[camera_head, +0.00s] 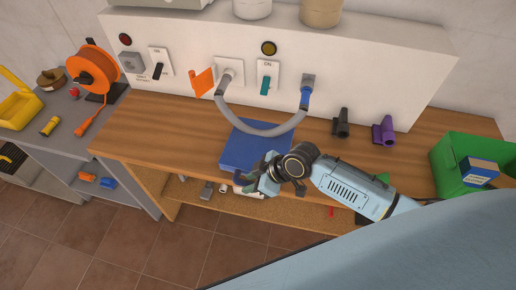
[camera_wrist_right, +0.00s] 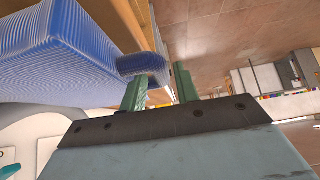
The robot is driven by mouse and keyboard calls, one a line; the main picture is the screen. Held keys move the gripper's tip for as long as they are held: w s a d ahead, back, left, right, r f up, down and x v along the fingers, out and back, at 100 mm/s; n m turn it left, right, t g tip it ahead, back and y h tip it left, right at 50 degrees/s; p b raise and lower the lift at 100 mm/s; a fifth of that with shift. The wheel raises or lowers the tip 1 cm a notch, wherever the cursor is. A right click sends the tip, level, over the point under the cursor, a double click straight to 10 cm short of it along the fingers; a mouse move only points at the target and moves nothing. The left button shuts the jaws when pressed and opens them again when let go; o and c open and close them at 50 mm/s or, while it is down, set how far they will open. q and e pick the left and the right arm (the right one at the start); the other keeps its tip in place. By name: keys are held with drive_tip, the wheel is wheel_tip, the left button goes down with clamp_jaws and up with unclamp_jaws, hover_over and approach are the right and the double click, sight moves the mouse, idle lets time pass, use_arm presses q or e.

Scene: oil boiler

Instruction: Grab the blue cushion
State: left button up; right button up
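The blue cushion (camera_head: 243,146) lies flat on the wooden bench in the head view, near its front edge. In the right wrist view the ribbed blue cushion (camera_wrist_right: 55,60) fills the upper left, and a small blue part (camera_wrist_right: 142,65) sticks out by the fingertips. My right gripper (camera_head: 259,175) is at the cushion's front right edge. In the wrist view its two green fingers (camera_wrist_right: 161,75) are apart, with the blue part just beyond and partly behind one finger. Whether they touch it cannot be told. My left gripper is not in view.
A grey hose (camera_head: 262,131) loops from the white panel (camera_head: 190,39) over the cushion's back. A black holder (camera_head: 341,124) and a purple one (camera_head: 384,131) stand to the right. A green bin (camera_head: 447,170) with a blue box (camera_head: 478,171) sits far right. A lower shelf (camera_head: 220,205) holds small items.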

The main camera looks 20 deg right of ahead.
drive_tip(key=shift+x, duration=1)
clamp_jaws()
drive_tip(key=shift+r, duration=0.1)
